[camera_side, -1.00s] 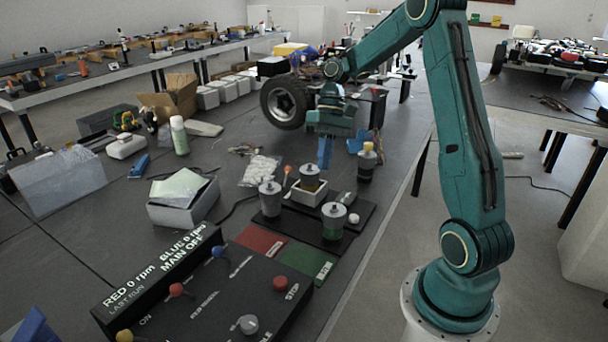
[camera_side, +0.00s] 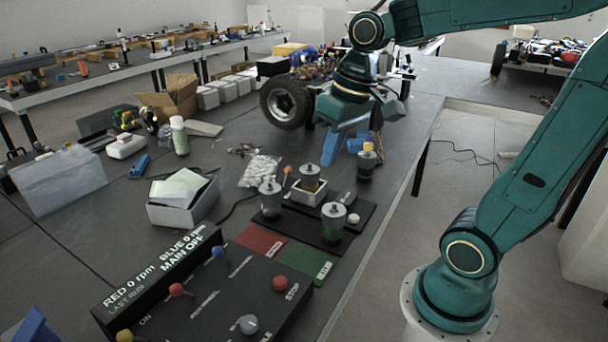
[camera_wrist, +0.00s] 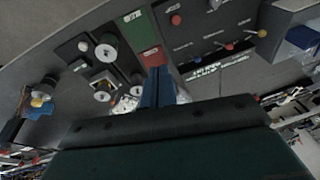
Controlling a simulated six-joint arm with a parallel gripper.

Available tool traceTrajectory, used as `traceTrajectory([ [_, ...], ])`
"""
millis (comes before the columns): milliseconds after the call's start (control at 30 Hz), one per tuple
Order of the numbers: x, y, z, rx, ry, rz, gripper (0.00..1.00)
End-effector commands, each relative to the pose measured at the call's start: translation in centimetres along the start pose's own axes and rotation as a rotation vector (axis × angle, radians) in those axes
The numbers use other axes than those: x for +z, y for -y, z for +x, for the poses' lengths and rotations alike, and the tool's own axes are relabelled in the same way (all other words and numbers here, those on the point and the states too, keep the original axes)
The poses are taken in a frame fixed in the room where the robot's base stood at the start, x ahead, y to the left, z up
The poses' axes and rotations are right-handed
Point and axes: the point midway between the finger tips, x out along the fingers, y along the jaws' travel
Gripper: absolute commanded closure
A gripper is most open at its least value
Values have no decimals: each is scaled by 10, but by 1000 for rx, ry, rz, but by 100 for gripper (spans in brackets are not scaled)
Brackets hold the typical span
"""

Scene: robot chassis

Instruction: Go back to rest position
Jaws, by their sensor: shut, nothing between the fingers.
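A control panel (camera_side: 215,290) with coloured knobs is at the front. A wheel (camera_side: 286,101) stands near my gripper.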

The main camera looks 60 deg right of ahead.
Motion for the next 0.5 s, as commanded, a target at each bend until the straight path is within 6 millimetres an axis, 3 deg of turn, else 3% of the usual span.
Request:
traceTrajectory([
  [200, 32, 12, -12, 33, -107, -73, 100],
  [500, 69, 12, -18, 66, -233, -148, 100],
])
